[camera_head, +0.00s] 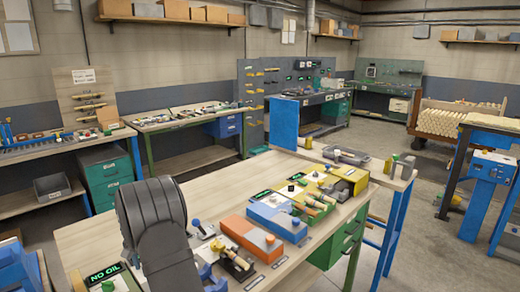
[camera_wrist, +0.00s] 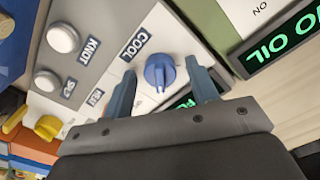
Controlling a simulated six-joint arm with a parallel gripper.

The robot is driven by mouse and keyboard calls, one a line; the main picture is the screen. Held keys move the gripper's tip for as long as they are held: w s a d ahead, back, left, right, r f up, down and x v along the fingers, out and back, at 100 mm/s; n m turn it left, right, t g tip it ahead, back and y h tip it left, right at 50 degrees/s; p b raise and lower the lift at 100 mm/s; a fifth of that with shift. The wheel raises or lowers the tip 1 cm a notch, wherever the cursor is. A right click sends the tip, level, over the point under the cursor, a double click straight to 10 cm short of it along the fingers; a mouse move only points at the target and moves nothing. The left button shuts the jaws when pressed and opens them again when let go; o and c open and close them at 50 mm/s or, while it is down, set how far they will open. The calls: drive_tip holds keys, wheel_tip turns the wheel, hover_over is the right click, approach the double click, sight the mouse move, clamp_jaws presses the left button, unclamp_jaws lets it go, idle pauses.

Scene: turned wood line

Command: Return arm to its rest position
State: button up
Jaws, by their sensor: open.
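My gripper (camera_wrist: 160,66) shows in the wrist view with two blue-grey fingers spread apart and nothing held. A blue knob (camera_wrist: 159,75) on a pale panel (camera_wrist: 105,22), beside a "COOL" label, appears between the fingertips. Gaps show on both sides of the knob; how far the fingers are from it in depth I cannot tell. In the head view my dark arm reaches down over the near left of the wooden bench (camera_head: 215,190); the fingers cannot be made out there.
A "NO OIL" display (camera_wrist: 283,42) sits right of the knob, and white buttons (camera_wrist: 62,38) sit left. On the bench stand an orange-and-grey box (camera_head: 252,238), a blue-and-grey box (camera_head: 277,217) and yellow and green units. Bare bench top lies behind them.

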wheel_tip(320, 180, up, 18)
wheel_tip(320, 180, down, 18)
drive_tip(key=shift+f, duration=0.1)
drive_tip(key=n, duration=0.8)
drive_tip(key=shift+n, duration=0.4)
drive_tip(key=n, duration=0.4)
drive_tip(key=shift+n, duration=2.2)
drive_tip(key=shift+o, duration=0.5)
